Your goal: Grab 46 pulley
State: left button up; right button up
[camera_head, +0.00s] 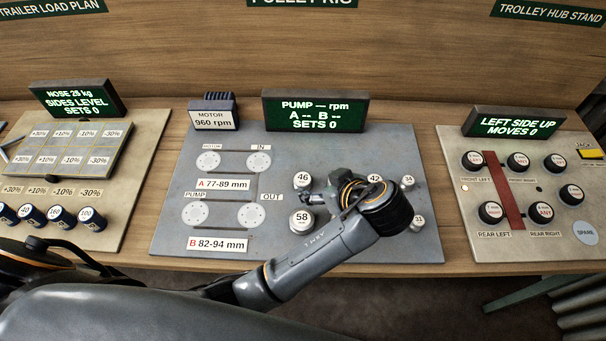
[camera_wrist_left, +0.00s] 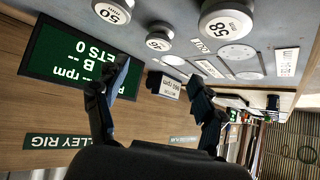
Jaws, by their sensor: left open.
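The 46 pulley (camera_head: 302,180) is a small grey disc with a white numbered top, standing on the grey board in the head view. A small pulley (camera_wrist_left: 159,38), apparently the 46, shows in the wrist view beyond the gap between the fingers, apart from them. My left gripper (camera_head: 320,197) is open and empty, just right of and nearer than the 46 pulley, its fingers pointing left. Both fingers of the left gripper (camera_wrist_left: 158,72) show spread in the wrist view. My right gripper is not in view.
The larger 58 pulley (camera_head: 301,221) stands close by, nearer the front. The 42 (camera_head: 375,178), 34 (camera_head: 407,181) and 31 (camera_head: 418,222) pulleys are to the right, around my wrist. A 50 pulley (camera_wrist_left: 112,11) shows in the wrist view. The pump sign (camera_head: 315,110) stands behind.

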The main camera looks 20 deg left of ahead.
aim_at(303, 179)
pick_arm(q)
jog(key=x, duration=0.5)
jog(key=shift+a+f+p, duration=0.2)
jog(key=shift+a+p, duration=0.05)
jog(key=shift+p, duration=0.15)
jog(key=shift+w+a+f, duration=0.1)
jog(key=shift+w+f, duration=0.05)
jog(key=shift+f, duration=0.1)
jog(key=shift+w+a+f, duration=0.1)
jog(key=shift+w, duration=0.05)
jog(key=p+x, duration=0.1)
jog(key=x, duration=0.3)
jog(key=shift+w+d+f+p, duration=0.1)
jog(key=shift+w+d+p, duration=0.1)
jog(key=shift+p, duration=0.2)
jog(key=shift+w+a+f, duration=0.15)
jog(key=shift+f, duration=0.05)
jog(key=shift+c, duration=0.4)
jog(key=c, duration=1.2)
jog(key=shift+c, duration=0.2)
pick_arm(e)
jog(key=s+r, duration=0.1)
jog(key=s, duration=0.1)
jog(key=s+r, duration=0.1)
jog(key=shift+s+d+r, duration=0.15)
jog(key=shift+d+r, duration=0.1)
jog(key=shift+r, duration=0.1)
